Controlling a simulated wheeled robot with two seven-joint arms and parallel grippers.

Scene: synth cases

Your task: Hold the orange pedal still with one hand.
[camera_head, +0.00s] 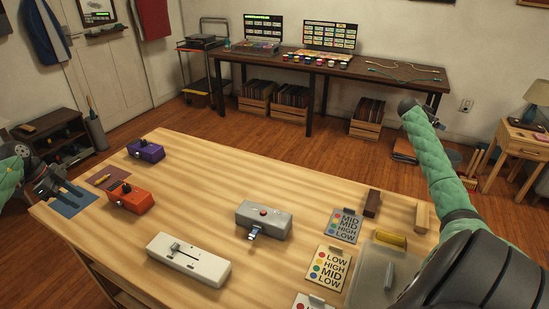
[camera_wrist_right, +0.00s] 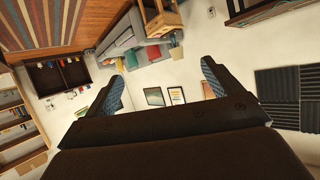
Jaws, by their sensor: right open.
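The orange pedal (camera_head: 128,197) sits on the wooden table near its left side, with a dark knob on top. My left gripper (camera_head: 72,194) is at the table's left edge, to the left of the orange pedal and apart from it. Its two dark fingers show a gap between them, with nothing held. My right gripper (camera_wrist_right: 162,80) shows in the right wrist view with its fingers wide apart and empty. It faces the room, with no pedal in that view.
A purple pedal (camera_head: 146,150), a white pedal (camera_head: 189,259) and a grey pedal (camera_head: 264,219) stand on the table (camera_head: 215,172). Label cards (camera_head: 328,268), small blocks and a translucent tray (camera_head: 366,279) lie at the right. A dark bench (camera_head: 375,72) stands behind.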

